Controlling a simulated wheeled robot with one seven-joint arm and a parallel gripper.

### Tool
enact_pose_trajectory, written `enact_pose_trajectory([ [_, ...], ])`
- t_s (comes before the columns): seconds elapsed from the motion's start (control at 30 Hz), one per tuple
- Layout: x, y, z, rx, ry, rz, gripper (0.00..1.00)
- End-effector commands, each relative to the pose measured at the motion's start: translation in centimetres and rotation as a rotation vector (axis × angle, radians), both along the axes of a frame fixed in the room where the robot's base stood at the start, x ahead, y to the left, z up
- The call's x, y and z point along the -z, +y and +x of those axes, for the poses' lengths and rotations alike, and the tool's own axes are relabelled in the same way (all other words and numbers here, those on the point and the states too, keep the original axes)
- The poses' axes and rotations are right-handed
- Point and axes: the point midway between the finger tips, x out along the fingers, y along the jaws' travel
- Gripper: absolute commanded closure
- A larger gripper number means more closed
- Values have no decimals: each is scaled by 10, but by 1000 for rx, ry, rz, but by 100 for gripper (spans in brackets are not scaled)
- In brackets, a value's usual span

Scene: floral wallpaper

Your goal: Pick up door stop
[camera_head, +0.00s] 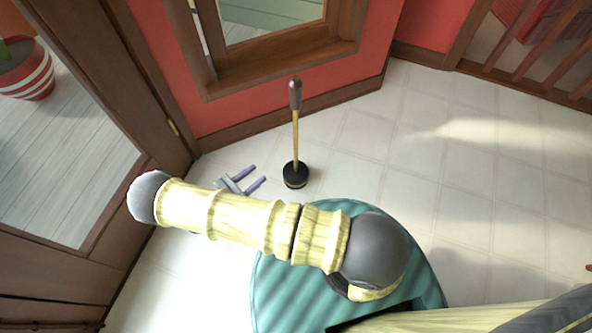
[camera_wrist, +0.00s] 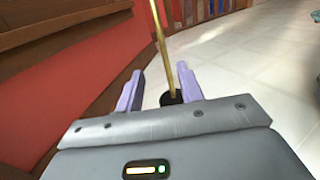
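The door stop (camera_head: 295,174) is a tall upright piece with a round black base, a thin yellow wooden stick and a brown grip on top. It stands on the tiled floor near the red wall. My gripper (camera_head: 259,174) is open and empty, low down to the left of the base, its two purple fingers pointing toward the door stop with a gap between. In the wrist view, the stick and black base of the door stop (camera_wrist: 171,97) show between the fingers of my gripper (camera_wrist: 159,68), beyond the tips. The top grip is out of that view.
A red wall with brown baseboard (camera_head: 330,107) runs close behind the door stop. A brown glazed door (camera_head: 180,135) is at left, with a striped pot (camera_head: 30,80) beyond its glass. A wooden railing (camera_head: 530,55) is at upper right. The tiled floor (camera_head: 480,160) at right is clear.

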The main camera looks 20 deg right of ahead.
Motion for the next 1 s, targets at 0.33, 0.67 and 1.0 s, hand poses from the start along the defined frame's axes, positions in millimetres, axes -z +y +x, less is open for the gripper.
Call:
enact_pose_trajectory([
  [0.33, 4, -47, 23, 8, 0, -1, 63],
  [0.67, 4, -99, 48, 9, 0, 0, 63],
  [1.0, 0, -110, 55, 6, 0, 1, 63],
])
